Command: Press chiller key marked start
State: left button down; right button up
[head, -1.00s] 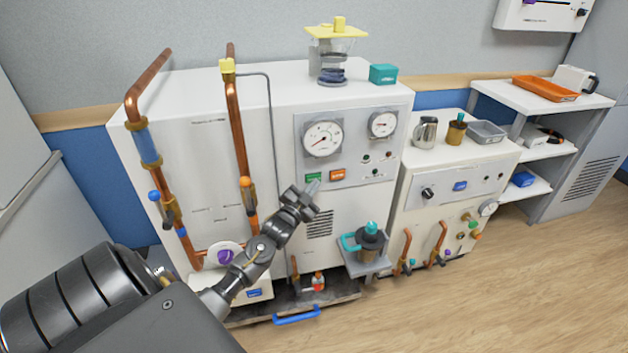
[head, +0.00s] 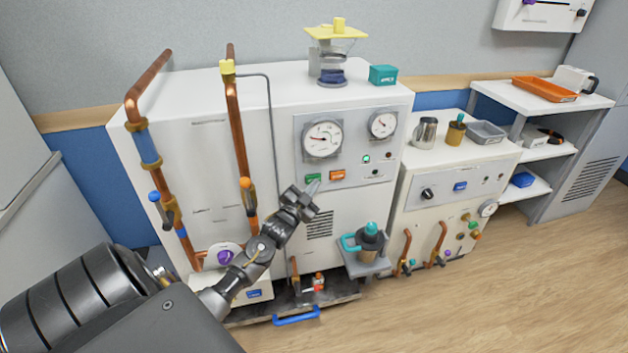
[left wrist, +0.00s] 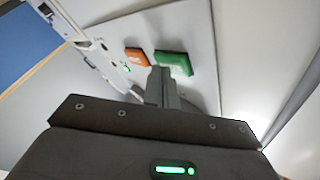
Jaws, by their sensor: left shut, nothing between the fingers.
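The chiller is the large white cabinet (head: 345,95) with a grey control panel (head: 304,138). On the panel sit a green key (head: 313,180) and an orange key (head: 337,175). My left gripper (head: 314,187) is shut and empty, with its tips at the green key and partly in front of it. In the left wrist view the shut fingertips (left wrist: 161,74) overlap the lower left edge of the green key (left wrist: 174,63); the orange key (left wrist: 137,56) is to its left. Contact is hard to tell. The key lettering is too small to read. My right gripper is not in view.
Above the keys are a large gauge (head: 323,138) and a small gauge (head: 383,124). A green lamp (head: 366,158) glows on the panel. A shelf with a teal-topped vessel (head: 371,235) juts out below right. Copper pipes (head: 240,140) stand left of the gripper.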

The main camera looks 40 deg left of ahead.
pick_arm(q)
jog(key=shift+s+d+p, duration=0.3)
jog(key=shift+s+d, duration=0.1)
jog(key=shift+d, duration=0.1)
jog(key=shift+d, duration=0.1)
jog(key=s+d+p, duration=0.1)
jog(key=d, duration=0.1)
jog(key=s+d+p, duration=0.1)
jog(key=d+p, duration=0.1)
jog(key=shift+s, duration=0.4)
dwell(0.8)
